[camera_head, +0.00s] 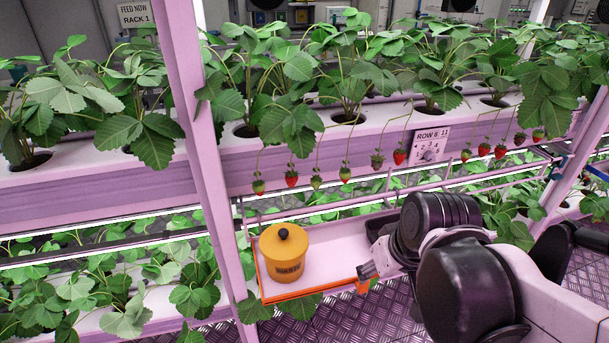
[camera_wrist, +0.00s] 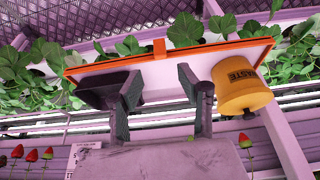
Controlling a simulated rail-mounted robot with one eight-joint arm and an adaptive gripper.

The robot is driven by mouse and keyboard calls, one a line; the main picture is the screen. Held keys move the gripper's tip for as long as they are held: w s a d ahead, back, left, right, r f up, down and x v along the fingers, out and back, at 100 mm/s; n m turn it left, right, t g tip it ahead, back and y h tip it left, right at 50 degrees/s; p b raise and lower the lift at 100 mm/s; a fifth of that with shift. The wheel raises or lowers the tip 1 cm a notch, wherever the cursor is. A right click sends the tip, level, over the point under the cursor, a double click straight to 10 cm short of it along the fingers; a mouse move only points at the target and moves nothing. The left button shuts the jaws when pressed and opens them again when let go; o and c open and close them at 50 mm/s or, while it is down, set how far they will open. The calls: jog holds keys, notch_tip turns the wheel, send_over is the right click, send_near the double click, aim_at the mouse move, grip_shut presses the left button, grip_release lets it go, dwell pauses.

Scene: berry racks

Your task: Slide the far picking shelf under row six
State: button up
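The picking shelf (camera_head: 330,253) is a pale tray with an orange front edge, below the planter row with the row sign (camera_head: 430,146). A small orange tab (camera_head: 362,286) stands on its front edge; the tab also shows in the wrist view (camera_wrist: 159,47). A yellow waste pot (camera_head: 284,258) with a dark knob stands at its left end. A dark tray (camera_wrist: 100,92) lies at its other end. My gripper (camera_head: 366,271) is at the front edge close to the tab. In the wrist view my gripper (camera_wrist: 157,76) has its fingers apart, with nothing between them.
Red and green berries (camera_head: 345,174) hang from the row above the shelf. A pink upright post (camera_head: 208,150) stands just left of the shelf, and another post (camera_head: 578,150) is at the right. Leafy plants (camera_head: 190,270) fill the lower row. The metal floor (camera_head: 350,318) in front is open.

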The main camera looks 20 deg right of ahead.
jog(key=shift+v, duration=1.4)
jog(key=w+a+r+t+p, duration=0.2)
jog(key=w+a+r+p, duration=0.2)
jog(key=a+r, duration=0.3)
notch_tip(320, 180, up, 3)
jog(key=shift+w+r+n+t+p, duration=0.1)
jog(key=shift+w+n+t+p, duration=0.15)
jog(key=shift+p, duration=0.3)
